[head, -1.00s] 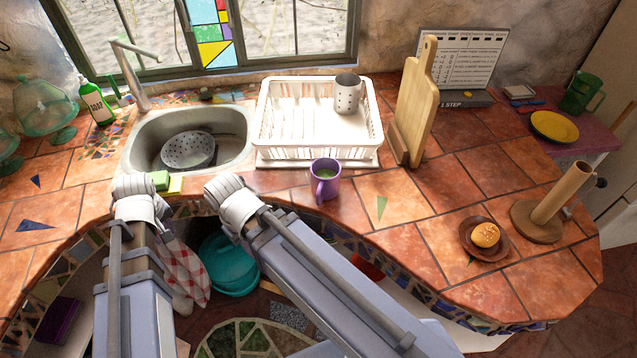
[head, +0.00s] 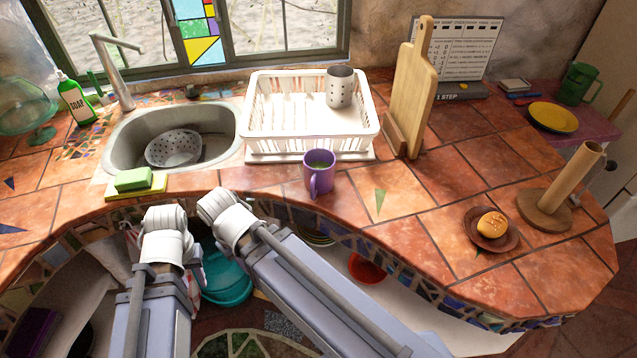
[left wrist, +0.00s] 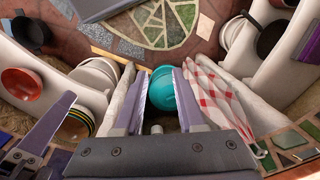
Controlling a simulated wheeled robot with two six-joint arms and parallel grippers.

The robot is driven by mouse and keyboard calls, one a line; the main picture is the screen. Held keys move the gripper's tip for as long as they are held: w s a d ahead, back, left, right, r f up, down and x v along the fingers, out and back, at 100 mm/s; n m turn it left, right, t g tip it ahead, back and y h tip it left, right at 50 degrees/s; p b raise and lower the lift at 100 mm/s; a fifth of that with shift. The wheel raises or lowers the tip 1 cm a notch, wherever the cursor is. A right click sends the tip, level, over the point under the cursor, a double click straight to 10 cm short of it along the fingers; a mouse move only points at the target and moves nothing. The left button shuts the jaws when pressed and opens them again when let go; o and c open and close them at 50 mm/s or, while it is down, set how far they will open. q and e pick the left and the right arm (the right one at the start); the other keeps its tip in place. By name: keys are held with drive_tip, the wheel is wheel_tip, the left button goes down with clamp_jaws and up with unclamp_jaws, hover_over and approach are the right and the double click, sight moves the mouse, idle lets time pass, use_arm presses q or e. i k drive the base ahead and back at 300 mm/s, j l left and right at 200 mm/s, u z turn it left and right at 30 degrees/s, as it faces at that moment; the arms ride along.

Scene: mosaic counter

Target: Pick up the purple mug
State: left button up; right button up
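The purple mug (head: 318,175) stands upright on the tiled counter, just in front of the dish rack. Its handle faces the front edge, and something green shows inside it. My left gripper is open and empty in the left wrist view (left wrist: 160,76), pointing down below the counter, with a teal bowl far beneath between its fingers. In the head view both my arms end in front of the counter, left of and below the mug, and their fingers are hidden. In the left wrist view, bluish bars at the left edge may be my right gripper; its opening is unclear.
A white dish rack (head: 310,146) holding a grey cup (head: 340,88) stands behind the mug. A sink (head: 120,135) and a green sponge (head: 134,179) are left. A cutting board (head: 408,95) stands right. The counter (head: 418,207) right of the mug is mostly clear.

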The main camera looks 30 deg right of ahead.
sight(318, 165)
drive_tip(key=k+j+z, duration=0.2)
drive_tip(key=j, duration=0.25)
drive_tip(key=j+z, duration=0.15)
drive_tip(key=j, duration=0.3)
drive_tip(key=k+j+z, duration=0.2)
drive_tip(key=j, duration=0.2)
drive_tip(key=k+j+z, duration=0.2)
drive_tip(key=j, duration=0.2)
drive_tip(key=i, duration=0.1)
